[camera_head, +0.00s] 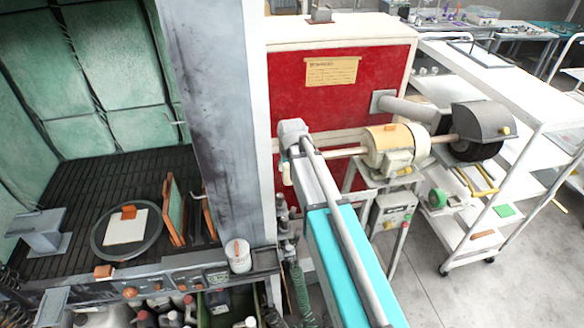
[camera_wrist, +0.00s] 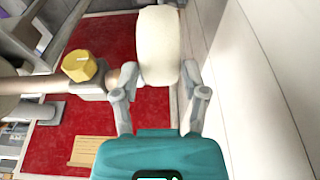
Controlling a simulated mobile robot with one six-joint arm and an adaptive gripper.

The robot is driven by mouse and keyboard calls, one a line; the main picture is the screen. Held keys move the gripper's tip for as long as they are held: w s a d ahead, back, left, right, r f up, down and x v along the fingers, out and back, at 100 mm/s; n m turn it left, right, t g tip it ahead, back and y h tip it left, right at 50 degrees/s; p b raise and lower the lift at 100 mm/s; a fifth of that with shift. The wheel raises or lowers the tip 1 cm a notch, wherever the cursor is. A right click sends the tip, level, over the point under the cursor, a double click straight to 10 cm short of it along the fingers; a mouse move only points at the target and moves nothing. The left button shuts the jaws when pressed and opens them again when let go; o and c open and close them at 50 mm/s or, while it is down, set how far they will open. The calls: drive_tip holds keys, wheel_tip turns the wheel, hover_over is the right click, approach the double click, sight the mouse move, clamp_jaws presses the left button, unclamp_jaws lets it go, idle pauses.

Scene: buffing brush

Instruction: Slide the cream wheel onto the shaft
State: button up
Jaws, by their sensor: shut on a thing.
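In the wrist view the cream wheel (camera_wrist: 158,42) sits between the two fingers of my gripper (camera_wrist: 158,85), which is shut on it. The wheel shows nearly edge-on. The tan shaft (camera_wrist: 22,86) comes in from the left. A grey block with a yellow knob (camera_wrist: 84,66) sits on its line, close to the left finger. The shaft's end by the finger is partly hidden, and I cannot tell whether it touches the wheel. In the head view the shaft (camera_head: 342,152) runs left from the cream motor (camera_head: 392,150) toward my wrist; my arm hides most of the grip.
A red panel (camera_head: 345,95) with a paper label stands behind the shaft. A dark wheel under a grey hood (camera_head: 482,122) is at the motor's right. A white shelf cart (camera_head: 510,85) stands further right. A grey post (camera_head: 212,110) and a bench with a round plate are left.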

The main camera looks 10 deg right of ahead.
drive_tip(key=shift+w+f, duration=0.25)
drive_tip(key=shift+w, duration=1.05)
drive_tip(key=shift+w, duration=2.5)
drive_tip(key=shift+d, duration=2.05)
drive_tip(key=o, duration=1.2)
drive_tip(key=shift+s, duration=0.15)
